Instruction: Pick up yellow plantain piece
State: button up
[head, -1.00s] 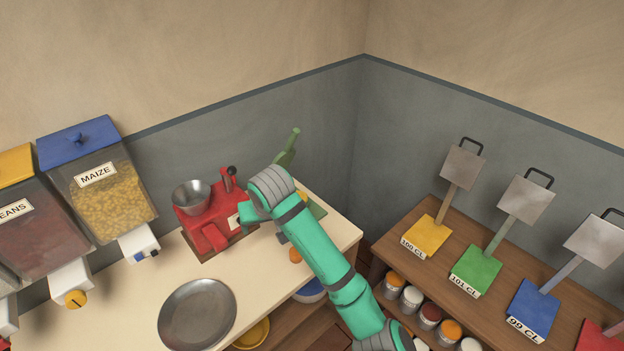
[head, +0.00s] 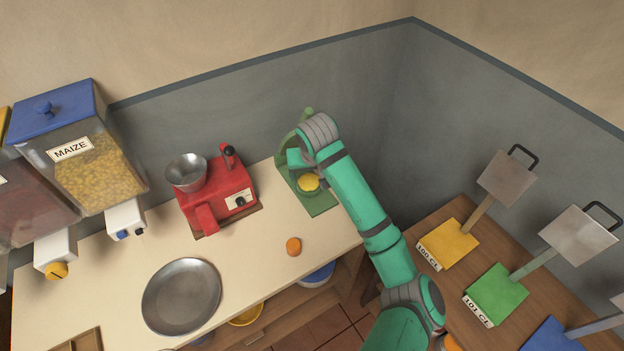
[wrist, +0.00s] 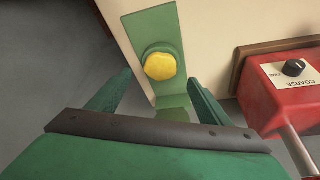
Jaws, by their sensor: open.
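The yellow plantain piece (head: 308,182), a thick round disc, rests on the flat base of the green press (head: 318,204) at the counter's right end. In the wrist view the yellow piece (wrist: 160,66) shows whole, ahead of and between my fingers. My gripper (wrist: 159,80) is open and empty, with one finger either side of the view's middle. In the head view my gripper sits over the press's back part, just behind the piece; its fingertips are hard to make out there.
An orange piece (head: 293,246) lies on the counter in front of the press. The red grinder (head: 216,192) with a metal bowl stands to the left. A grey metal plate (head: 181,297) lies nearer. The counter between them is clear.

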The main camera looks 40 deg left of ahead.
aim_at(309, 180)
jog(key=shift+s+a+f, duration=0.15)
jog(key=shift+a+f, duration=0.2)
jog(key=shift+f, duration=0.15)
jog(key=shift+w+x, duration=0.15)
jog(key=shift+x, duration=1.1)
jog(key=shift+w+x, duration=0.15)
jog(key=shift+x, duration=1.05)
jog(key=shift+d, duration=0.15)
jog(key=c, duration=1.2)
jog(key=shift+r, duration=0.2)
